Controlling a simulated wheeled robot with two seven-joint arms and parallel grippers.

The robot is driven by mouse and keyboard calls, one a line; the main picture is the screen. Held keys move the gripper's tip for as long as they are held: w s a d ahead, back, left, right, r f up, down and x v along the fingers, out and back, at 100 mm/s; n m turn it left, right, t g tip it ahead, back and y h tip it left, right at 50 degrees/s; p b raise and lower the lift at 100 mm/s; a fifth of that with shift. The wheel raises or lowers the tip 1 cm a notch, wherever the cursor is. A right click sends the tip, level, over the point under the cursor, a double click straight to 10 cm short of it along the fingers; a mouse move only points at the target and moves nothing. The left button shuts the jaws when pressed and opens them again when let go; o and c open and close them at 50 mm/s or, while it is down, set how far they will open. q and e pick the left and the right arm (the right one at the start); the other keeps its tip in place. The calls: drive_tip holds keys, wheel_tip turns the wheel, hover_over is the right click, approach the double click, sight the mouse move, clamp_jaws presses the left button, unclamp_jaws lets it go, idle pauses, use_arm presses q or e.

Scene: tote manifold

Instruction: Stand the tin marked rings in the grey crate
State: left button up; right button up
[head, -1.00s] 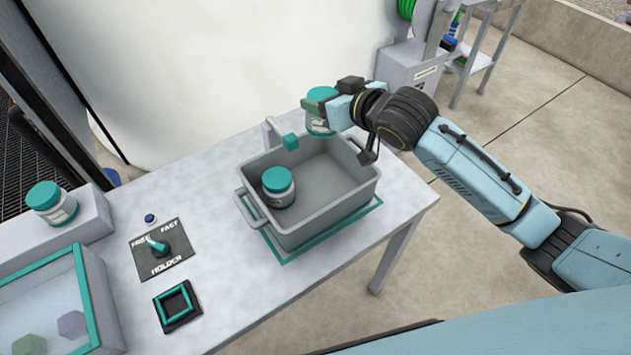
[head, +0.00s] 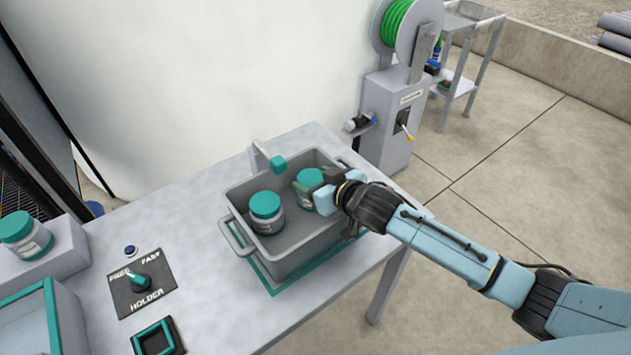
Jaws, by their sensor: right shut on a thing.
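The grey crate (head: 291,254) stands on the table inside a teal outline. One tin (head: 266,212) with a teal lid stands upright in its left part. My right gripper (head: 318,190) is at the crate's right part, shut on a second teal-lidded tin (head: 309,180). That tin is partly hidden by the gripper and looks roughly upright, low within the crate walls. I cannot tell whether it touches the floor. A third teal-lidded tin (head: 27,237) stands on a grey block at the left. The labels are too small to read. My left gripper is not in view.
A teal cube (head: 279,164) shows at a post by the crate's back rim. A holder switch panel (head: 142,283), a blue button (head: 130,250) and a teal-edged square socket (head: 157,340) are left of the crate. A hose reel stand (head: 391,110) is behind.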

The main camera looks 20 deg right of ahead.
drive_tip(key=shift+r, duration=0.1)
drive_tip(key=o, duration=0.9)
drive_tip(key=shift+f, duration=0.2)
drive_tip(key=shift+c, duration=0.2)
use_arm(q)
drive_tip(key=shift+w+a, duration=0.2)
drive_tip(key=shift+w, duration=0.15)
use_arm(e)
drive_tip(key=shift+o, duration=0.6)
drive_tip(key=shift+r, duration=0.1)
drive_tip(key=shift+s+r, duration=0.1)
drive_tip(key=shift+r, duration=0.05)
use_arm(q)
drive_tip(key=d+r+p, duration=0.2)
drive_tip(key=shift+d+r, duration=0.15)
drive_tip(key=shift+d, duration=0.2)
use_arm(e)
drive_tip(key=v, duration=1.1)
drive_tip(key=shift+s+d+r, duration=0.15)
drive_tip(key=shift+s+d, duration=0.05)
drive_tip(key=shift+s, duration=0.15)
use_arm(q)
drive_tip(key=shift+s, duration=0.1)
